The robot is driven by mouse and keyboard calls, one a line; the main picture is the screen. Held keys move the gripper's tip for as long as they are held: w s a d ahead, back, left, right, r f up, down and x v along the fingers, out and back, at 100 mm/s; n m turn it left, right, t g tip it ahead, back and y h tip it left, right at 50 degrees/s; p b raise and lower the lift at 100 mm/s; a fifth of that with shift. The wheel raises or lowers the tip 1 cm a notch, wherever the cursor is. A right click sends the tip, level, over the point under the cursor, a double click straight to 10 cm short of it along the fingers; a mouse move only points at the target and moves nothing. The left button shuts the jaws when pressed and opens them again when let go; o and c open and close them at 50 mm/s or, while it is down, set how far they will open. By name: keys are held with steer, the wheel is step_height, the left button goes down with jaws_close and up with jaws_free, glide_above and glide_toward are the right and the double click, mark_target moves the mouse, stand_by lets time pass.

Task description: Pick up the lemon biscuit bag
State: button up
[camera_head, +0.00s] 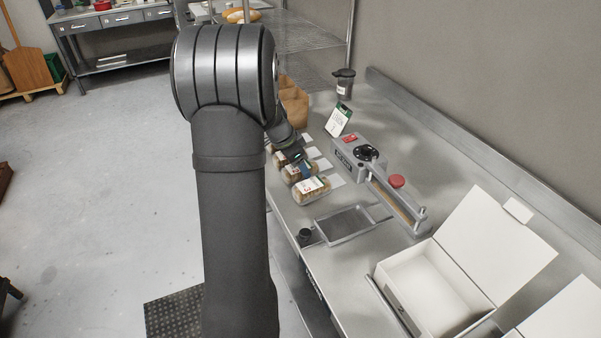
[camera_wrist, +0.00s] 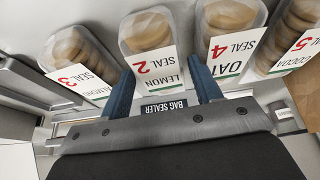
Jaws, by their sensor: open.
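The lemon biscuit bag (camera_wrist: 148,32) is a clear bag of round tan biscuits with a white label reading "LEMON SEAL 2", upside down in the wrist view. My gripper (camera_wrist: 164,76) is open, its two blue fingers pointing toward this bag. The left fingertip shows by the label's left edge and the right one by its right side, near the oat bag's label. I see nothing held between them. In the head view, my arm partly hides the row of bags, and I cannot tell which is the lemon one.
The bag sealer (camera_head: 345,153), a metal tray (camera_head: 352,224) and an open white box (camera_head: 433,290) are on the steel bench. Brown paper bags (camera_head: 296,105) stand behind.

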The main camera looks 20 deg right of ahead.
steer(key=shift+f, duration=0.15)
steer(key=c, duration=0.9)
